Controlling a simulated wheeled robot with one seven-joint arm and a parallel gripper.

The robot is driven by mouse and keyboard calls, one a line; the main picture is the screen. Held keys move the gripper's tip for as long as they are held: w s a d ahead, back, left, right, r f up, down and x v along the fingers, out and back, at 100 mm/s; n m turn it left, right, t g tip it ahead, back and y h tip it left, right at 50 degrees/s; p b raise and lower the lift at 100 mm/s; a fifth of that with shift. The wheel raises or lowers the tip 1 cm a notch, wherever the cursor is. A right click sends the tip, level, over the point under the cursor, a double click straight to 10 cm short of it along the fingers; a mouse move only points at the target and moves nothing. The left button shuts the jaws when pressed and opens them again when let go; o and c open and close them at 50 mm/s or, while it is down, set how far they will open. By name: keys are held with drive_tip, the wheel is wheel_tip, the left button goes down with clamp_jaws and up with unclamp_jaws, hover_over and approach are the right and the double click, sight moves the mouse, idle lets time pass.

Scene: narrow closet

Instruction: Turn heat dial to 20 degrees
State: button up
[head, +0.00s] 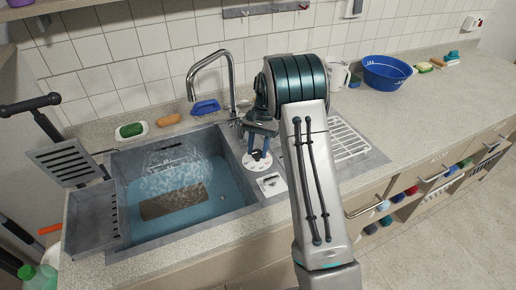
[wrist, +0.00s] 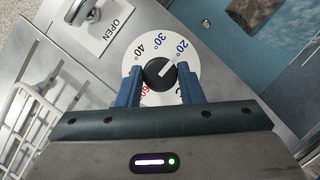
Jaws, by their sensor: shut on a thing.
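The heat dial (wrist: 160,74) is a dark round knob on a white disc (wrist: 133,62) marked 20°, 30° and 40°, with a red number partly hidden below. Its white pointer line points up and right, close to the 20° mark; I cannot tell if it lines up exactly. My gripper (wrist: 160,86) has its two blue fingers on either side of the knob, shut on it. In the head view the white disc (head: 257,165) shows on the sink's right rim, with my gripper (head: 259,150) over it.
A plate marked OPEN (wrist: 112,27) with a metal knob sits beside the dial. The basin (head: 225,205) holds water and a submerged brown block. The faucet (head: 228,75) rises behind my gripper. A white drying rack (head: 348,140) and blue bowl (head: 387,72) stand to the right.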

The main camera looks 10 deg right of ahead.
idle(0.4)
drive_tip(key=o, duration=1)
drive_tip(key=shift+c, duration=0.2)
drive_tip(key=v, duration=1.4)
drive_tip(key=shift+b, duration=0.45)
